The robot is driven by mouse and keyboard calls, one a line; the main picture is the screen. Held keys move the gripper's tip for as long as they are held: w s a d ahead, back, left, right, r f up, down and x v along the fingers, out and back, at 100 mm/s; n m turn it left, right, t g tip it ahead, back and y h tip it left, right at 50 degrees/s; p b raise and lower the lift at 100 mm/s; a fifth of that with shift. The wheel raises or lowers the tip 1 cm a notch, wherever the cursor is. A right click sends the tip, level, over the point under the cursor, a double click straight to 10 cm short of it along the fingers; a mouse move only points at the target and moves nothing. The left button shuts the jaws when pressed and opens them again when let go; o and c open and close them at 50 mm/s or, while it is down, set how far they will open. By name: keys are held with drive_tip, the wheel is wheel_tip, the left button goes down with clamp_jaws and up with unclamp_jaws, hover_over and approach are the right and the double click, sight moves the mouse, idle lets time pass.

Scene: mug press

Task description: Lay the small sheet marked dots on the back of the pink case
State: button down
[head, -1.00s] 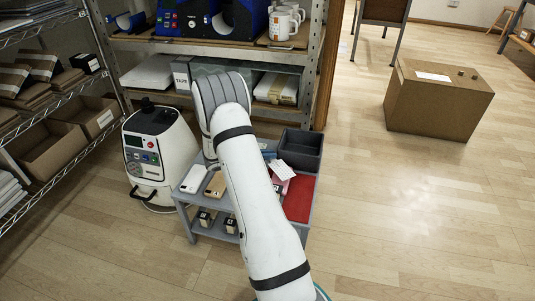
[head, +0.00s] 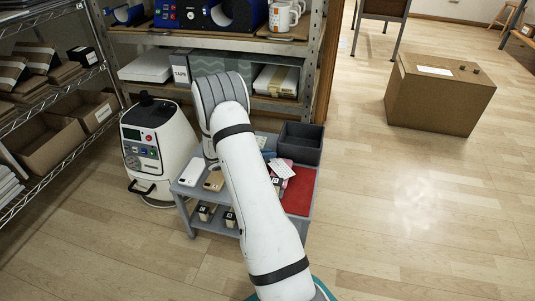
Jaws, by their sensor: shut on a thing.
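A small white sheet (head: 283,171) with faint dark marks shows just right of my arm, over the grey table.
On the grey table are a white case (head: 190,172), a tan case (head: 214,181), a dark open bin (head: 300,144) and a red mat (head: 298,201). Small boxes (head: 206,212) stand on its lower shelf.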

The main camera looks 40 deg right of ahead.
drive_tip(key=shift+f, duration=0.35)
drive_tip(key=c, duration=1.5)
unclamp_jaws()
drive_tip(key=shift+o, duration=0.2)
drive_tip(key=p+v, duration=0.3)
drive_tip(key=v, duration=0.4)
drive_tip(key=shift+a+r, duration=0.1)
drive_tip(key=shift+a, duration=0.25)
